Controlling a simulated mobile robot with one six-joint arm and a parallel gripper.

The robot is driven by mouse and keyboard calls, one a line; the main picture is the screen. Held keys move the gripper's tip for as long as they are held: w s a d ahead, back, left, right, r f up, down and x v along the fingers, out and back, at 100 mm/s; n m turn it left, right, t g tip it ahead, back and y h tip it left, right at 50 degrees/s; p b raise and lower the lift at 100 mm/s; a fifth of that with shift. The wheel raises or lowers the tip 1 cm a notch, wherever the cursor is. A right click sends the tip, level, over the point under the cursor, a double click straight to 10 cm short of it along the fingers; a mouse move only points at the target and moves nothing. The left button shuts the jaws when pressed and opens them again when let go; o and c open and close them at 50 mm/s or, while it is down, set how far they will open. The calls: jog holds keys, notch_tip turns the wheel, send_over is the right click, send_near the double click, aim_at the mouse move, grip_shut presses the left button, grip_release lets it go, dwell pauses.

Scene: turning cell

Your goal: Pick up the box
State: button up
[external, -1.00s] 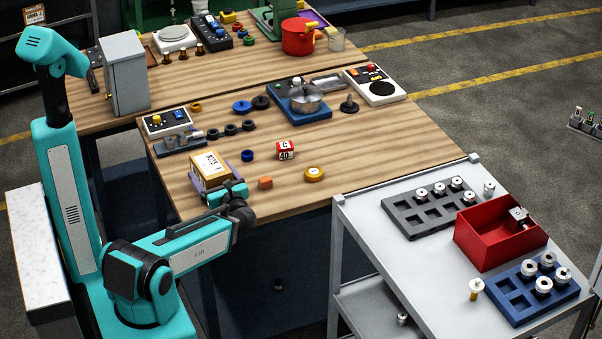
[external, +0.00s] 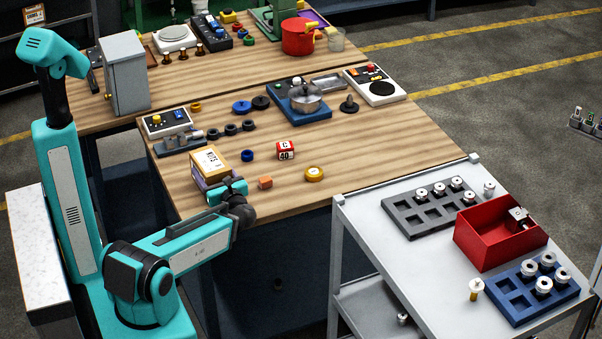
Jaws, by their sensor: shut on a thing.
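The box (external: 211,162), tan-yellow with a white label on top, is at the near left edge of the wooden table. My gripper (external: 225,188), teal with a dark wrist, reaches it from the front and is shut on it. The fingers are partly hidden, so their exact contact with the box is hard to see. A purple piece (external: 200,181) shows low at the box's side; whether it lies under or beside the box is unclear.
A grey cart (external: 400,270) with a red bin (external: 487,253) stands at right.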

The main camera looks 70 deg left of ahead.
aim_at(210, 160)
notch_tip(210, 160, up, 5)
jog(key=shift+r+p, duration=0.1)
jog(key=shift+p, duration=0.2)
jog(key=shift+r+p, duration=1.85)
jog(key=shift+p, duration=0.05)
